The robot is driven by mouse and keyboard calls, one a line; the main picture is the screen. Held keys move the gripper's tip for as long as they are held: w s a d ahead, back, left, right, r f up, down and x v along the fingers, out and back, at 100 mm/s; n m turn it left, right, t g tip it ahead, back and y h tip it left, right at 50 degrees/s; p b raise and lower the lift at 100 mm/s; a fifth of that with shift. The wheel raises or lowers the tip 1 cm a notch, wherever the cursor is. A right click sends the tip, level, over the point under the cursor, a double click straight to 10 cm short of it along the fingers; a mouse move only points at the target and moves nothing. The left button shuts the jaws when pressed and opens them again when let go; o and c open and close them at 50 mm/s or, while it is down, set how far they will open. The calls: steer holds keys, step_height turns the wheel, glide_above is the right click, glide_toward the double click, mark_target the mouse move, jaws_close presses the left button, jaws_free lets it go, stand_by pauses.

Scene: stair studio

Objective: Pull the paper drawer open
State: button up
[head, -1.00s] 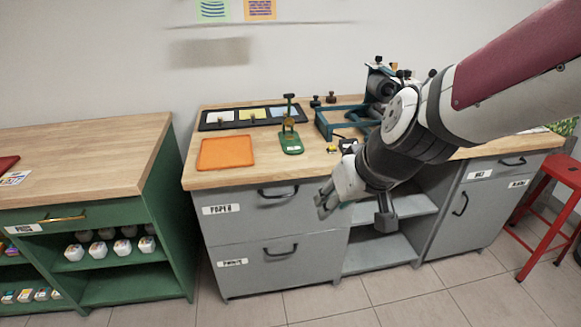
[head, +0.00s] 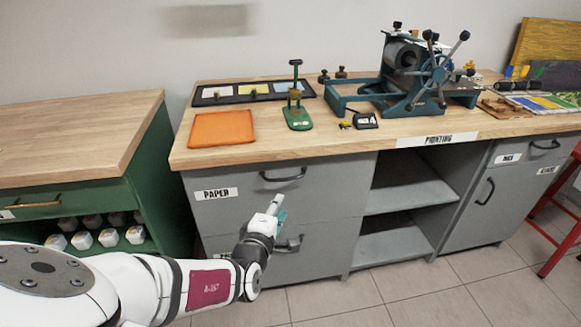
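The paper drawer (head: 245,178) is the upper drawer of the grey cabinet, with a "PAPER" label on its left. Its front looks flush with the cabinet, so it appears shut. Its dark bar handle (head: 283,176) is in plain view with nothing on it. My gripper (head: 276,206) is in front of the cabinet, below and slightly left of that handle, apart from it.
The wooden worktop (head: 330,140) overhangs the drawers and carries an orange mat (head: 221,129), a green stamp stand (head: 297,115) and a blue press (head: 410,80). Open shelves (head: 410,195) are right of the drawers. A green cabinet (head: 160,165) stands left, a red stool (head: 560,215) far right.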

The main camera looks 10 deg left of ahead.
mark_target(284, 180)
steer(key=shift+n+t, duration=0.6)
steer(key=shift+t, duration=0.1)
steer(key=shift+w+f+b, duration=0.2)
steer(key=shift+w+b, duration=1.35)
steer(key=shift+w, duration=0.65)
steer(key=shift+w+f+b, duration=0.2)
steer(key=shift+w+b, duration=1.4)
steer(key=shift+w, duration=0.65)
steer(key=shift+w+f+b, duration=0.2)
steer(key=shift+w+b, duration=1.35)
steer(key=shift+w, duration=0.65)
steer(key=shift+c, duration=0.3)
jaws_close()
